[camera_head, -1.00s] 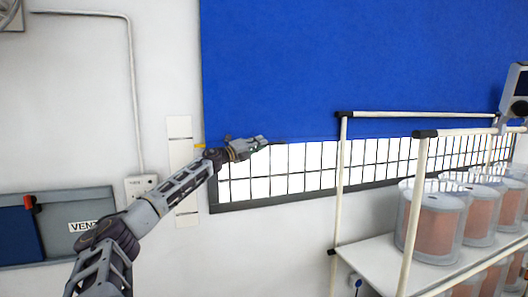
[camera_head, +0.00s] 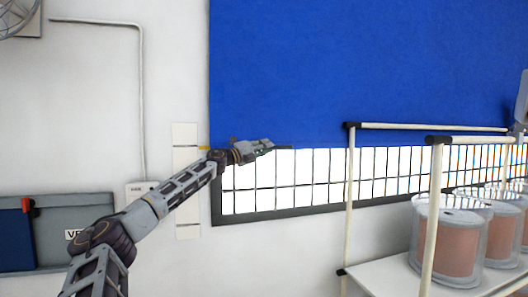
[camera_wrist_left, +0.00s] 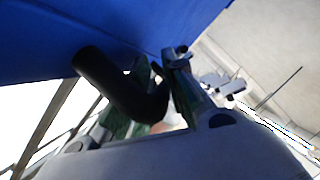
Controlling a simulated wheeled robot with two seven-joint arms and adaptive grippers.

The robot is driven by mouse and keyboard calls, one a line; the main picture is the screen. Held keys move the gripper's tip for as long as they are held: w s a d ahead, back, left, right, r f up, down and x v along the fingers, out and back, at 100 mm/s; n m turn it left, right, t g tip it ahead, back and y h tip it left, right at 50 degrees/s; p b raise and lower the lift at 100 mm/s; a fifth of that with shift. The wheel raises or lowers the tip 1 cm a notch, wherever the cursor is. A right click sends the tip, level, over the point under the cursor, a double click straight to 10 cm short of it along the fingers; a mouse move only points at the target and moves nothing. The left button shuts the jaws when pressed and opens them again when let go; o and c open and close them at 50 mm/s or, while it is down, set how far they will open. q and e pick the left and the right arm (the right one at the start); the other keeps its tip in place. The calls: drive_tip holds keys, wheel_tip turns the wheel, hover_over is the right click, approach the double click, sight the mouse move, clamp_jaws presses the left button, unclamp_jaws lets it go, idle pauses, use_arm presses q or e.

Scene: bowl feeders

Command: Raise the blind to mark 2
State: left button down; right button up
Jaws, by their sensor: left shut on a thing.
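The blue blind (camera_head: 370,70) hangs over the upper part of a window, with its lower edge above a strip of bare grid panes (camera_head: 290,183). A white scale strip (camera_head: 186,205) with dark lines is on the wall left of the window, and a yellow pointer (camera_head: 203,148) sits level with the blind's lower edge. My left gripper (camera_head: 266,146) is at that edge, shut on a black handle, which also shows in the left wrist view as a black bent bar (camera_wrist_left: 115,85). The mark numbers are too small to read. My right gripper is out of view.
A white-railed rack (camera_head: 400,270) with clear drums of copper-coloured material (camera_head: 447,245) stands at the right, in front of the window. A grey panel (camera_head: 60,225) with a red part is on the wall at lower left.

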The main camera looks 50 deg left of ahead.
use_arm(q)
drive_tip(key=shift+w+d, duration=0.1)
drive_tip(key=shift+d, duration=0.25)
drive_tip(key=c, duration=1.7)
unclamp_jaws()
drive_tip(key=shift+w+d+h, duration=0.1)
drive_tip(key=shift+h, duration=0.2)
drive_tip(key=shift+w+d, duration=0.35)
drive_tip(key=shift+d, duration=0.05)
drive_tip(key=shift+s+a, duration=0.2)
drive_tip(key=shift+a, duration=0.05)
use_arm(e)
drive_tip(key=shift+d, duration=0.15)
use_arm(q)
drive_tip(key=shift+s+a, duration=0.15)
drive_tip(key=shift+s, duration=0.25)
drive_tip(key=shift+s+f, duration=0.15)
drive_tip(key=shift+s, duration=0.2)
drive_tip(key=shift+s+d, duration=0.2)
drive_tip(key=shift+s, duration=0.1)
